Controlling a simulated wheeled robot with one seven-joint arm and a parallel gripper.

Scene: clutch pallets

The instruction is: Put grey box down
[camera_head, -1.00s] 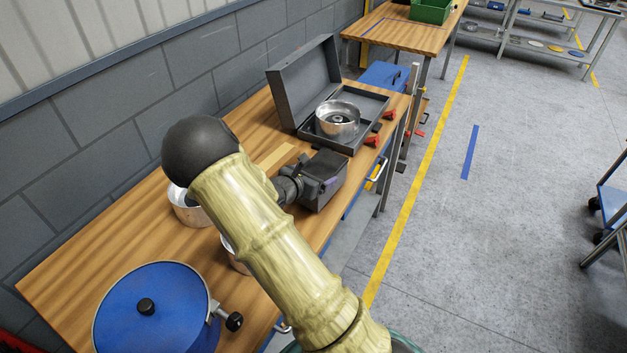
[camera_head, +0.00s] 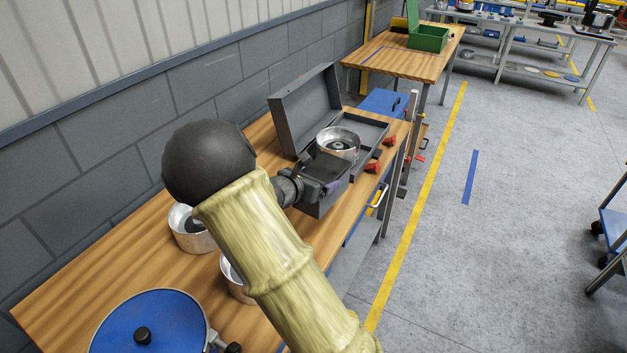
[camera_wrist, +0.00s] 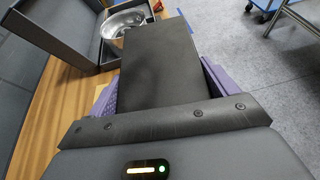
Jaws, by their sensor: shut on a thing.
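The small dark grey box (camera_head: 327,168) is clamped in my gripper (camera_head: 322,188), over the right part of the wooden workbench, just in front of the open grey case. In the wrist view the box (camera_wrist: 165,60) sits between the purple fingers of my gripper (camera_wrist: 160,88), its flat top facing the camera. In the head view its upper edge overlaps the near side of the case (camera_head: 369,157); I cannot tell whether they touch. The underside of the box is hidden, so any gap to the bench is unclear.
The case holds a metal drum (camera_head: 338,143), and its lid (camera_head: 305,108) stands open by the wall. Red clamps (camera_head: 372,167) lie near the bench's right edge. Metal cups (camera_head: 188,230) and a blue round lid (camera_head: 150,325) stand at left. Some bare wood (camera_head: 105,262) shows.

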